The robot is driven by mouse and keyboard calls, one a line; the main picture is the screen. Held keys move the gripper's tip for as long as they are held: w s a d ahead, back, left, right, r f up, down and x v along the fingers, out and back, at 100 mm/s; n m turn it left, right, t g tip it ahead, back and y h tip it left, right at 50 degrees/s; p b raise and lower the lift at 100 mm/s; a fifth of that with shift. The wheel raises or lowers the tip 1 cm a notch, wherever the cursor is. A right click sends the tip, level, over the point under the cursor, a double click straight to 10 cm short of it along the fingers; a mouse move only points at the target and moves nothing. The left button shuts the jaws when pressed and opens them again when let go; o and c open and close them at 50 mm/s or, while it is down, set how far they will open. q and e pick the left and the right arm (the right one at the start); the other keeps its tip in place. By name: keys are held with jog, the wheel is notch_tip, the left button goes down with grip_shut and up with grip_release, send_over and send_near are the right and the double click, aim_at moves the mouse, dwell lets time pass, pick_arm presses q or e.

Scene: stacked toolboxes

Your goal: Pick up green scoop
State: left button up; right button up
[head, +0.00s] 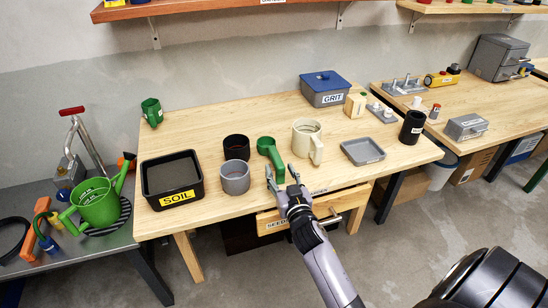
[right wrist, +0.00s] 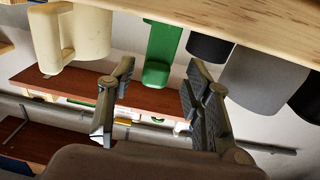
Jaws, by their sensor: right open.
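The green scoop (head: 266,145) lies on the wooden table near its front edge, its handle pointing toward the edge. It also shows in the right wrist view (right wrist: 162,52), between and beyond my finger tips. My right gripper (head: 281,176) is open and empty at the table's front edge, its fingers apart on either side of the handle's end in the head view. The fingers also show spread in the right wrist view (right wrist: 157,85). I cannot tell whether any finger touches the scoop. My left gripper is not in view.
A grey cup (head: 235,178) and dark cup (head: 236,146) stand left of the scoop, a cream jug (head: 306,139) to its right. A black SOIL tray (head: 150,187) and grey tray (head: 362,151) stand farther out. A labelled drawer (head: 325,207) sticks out below the table. The table behind the scoop is clear.

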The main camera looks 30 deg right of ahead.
aim_at(277, 163)
jog(key=x, duration=0.5)
jog(key=shift+d+f+p, duration=0.15)
jog(key=shift+d+p, duration=0.1)
jog(key=shift+p, duration=0.1)
jog(key=shift+s, duration=0.1)
grip_shut()
